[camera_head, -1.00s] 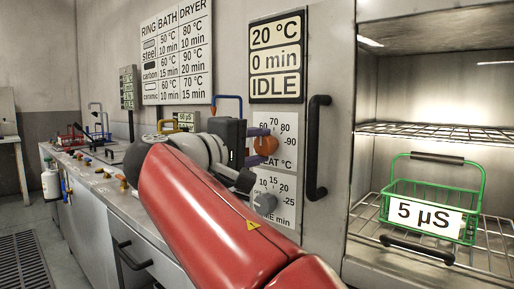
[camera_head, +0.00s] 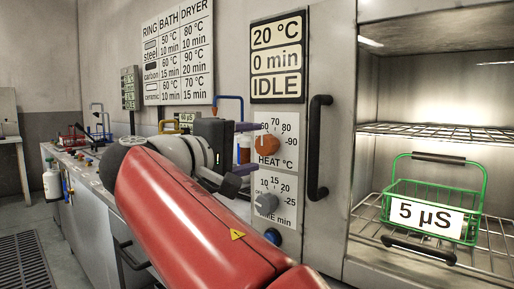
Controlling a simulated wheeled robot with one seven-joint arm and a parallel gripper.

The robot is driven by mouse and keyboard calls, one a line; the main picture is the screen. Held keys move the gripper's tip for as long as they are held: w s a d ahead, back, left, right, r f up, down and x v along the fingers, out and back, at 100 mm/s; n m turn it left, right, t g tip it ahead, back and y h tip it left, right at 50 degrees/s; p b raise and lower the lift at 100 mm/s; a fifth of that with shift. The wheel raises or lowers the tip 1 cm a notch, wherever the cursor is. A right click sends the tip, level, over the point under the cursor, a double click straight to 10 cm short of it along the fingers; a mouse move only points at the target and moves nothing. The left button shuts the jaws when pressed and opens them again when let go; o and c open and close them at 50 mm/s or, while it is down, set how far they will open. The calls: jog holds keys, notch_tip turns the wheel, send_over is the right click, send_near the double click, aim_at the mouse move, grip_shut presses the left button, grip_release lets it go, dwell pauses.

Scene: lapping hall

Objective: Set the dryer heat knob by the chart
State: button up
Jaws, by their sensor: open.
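The orange heat knob (camera_head: 267,145) is on the dryer panel above "HEAT °C", with 60, 70, 80 and 90 around it. Its pointer is too small to read surely. My gripper (camera_head: 248,148) is open just left of the knob, its two fingers one above the other, apparently clear of it. The wall chart (camera_head: 178,55) lists dryer settings: steel 80 °C 10 min, carbon 90 °C 20 min, ceramic 70 °C 15 min. The dryer display (camera_head: 278,58) reads 20 °C, 0 min, IDLE.
A grey time knob (camera_head: 266,204) sits below the heat knob, with a blue button (camera_head: 272,237) under it. A black vertical handle (camera_head: 318,148) stands out to the right. A green basket (camera_head: 481,200) labelled 5 µS rests on the lower rack in the dryer. A counter runs left.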

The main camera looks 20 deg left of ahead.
jog(key=v, duration=0.5)
dwell(0.5)
